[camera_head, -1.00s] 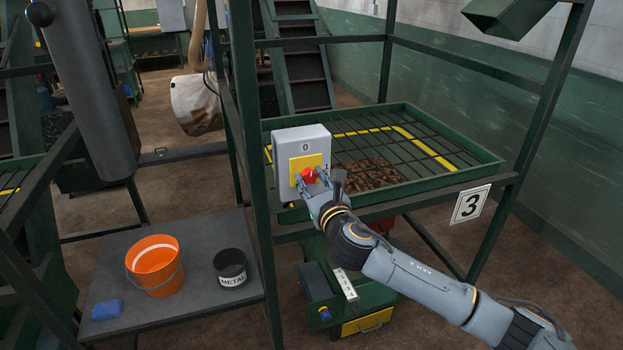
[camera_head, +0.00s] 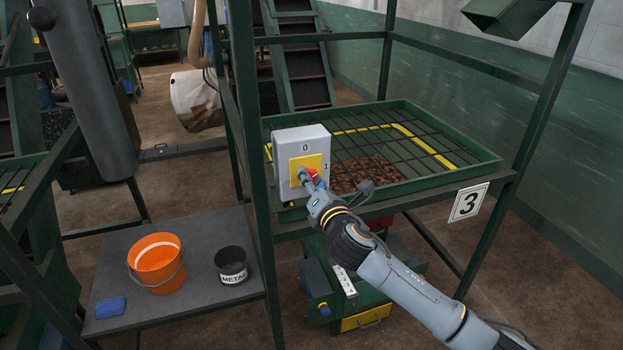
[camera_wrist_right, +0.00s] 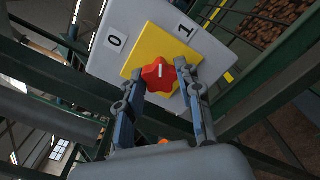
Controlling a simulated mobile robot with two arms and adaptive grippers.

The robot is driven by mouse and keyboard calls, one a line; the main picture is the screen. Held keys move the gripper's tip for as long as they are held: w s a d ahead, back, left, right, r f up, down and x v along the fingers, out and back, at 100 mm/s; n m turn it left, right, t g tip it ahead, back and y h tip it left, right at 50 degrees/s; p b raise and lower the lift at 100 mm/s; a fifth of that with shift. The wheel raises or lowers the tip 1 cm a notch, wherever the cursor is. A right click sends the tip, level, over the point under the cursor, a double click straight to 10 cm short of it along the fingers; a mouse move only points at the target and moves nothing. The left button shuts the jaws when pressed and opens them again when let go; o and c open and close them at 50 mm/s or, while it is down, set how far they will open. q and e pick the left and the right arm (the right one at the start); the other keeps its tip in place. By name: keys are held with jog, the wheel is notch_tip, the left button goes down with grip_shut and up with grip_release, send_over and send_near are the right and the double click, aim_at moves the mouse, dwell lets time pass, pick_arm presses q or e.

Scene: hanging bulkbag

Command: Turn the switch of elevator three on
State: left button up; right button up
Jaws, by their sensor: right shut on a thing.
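The switch box (camera_head: 284,160) is grey, with a yellow plate (camera_head: 303,163), a red knob (camera_head: 313,175) and the marks 0 and 1. It hangs by the green frame that bears the sign 3 (camera_head: 468,203). My right gripper (camera_head: 306,178) is at the knob and partly hides it. In the right wrist view my right gripper (camera_wrist_right: 167,82) has its fingers on both sides of the star-shaped red knob (camera_wrist_right: 158,77), shut on it. The 0 (camera_wrist_right: 115,41) and 1 (camera_wrist_right: 185,31) are readable there. My left gripper is not in view.
A green tray (camera_head: 480,165) with a grid lies behind the box. At the left, a low table (camera_head: 205,310) holds an orange bucket (camera_head: 157,262), a black METAL pot (camera_head: 231,263) and a blue block (camera_head: 110,307). Green posts (camera_head: 258,230) stand close to the box.

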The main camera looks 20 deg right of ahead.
jog(key=m, duration=0.6)
dwell(0.6)
jog(key=o, duration=1.1)
jog(key=shift+o, duration=0.2)
jog(key=shift+d, duration=0.1)
jog(key=shift+s, duration=0.1)
jog(key=s, duration=1.2)
jog(key=shift+d, duration=0.2)
jog(key=shift+w, duration=0.1)
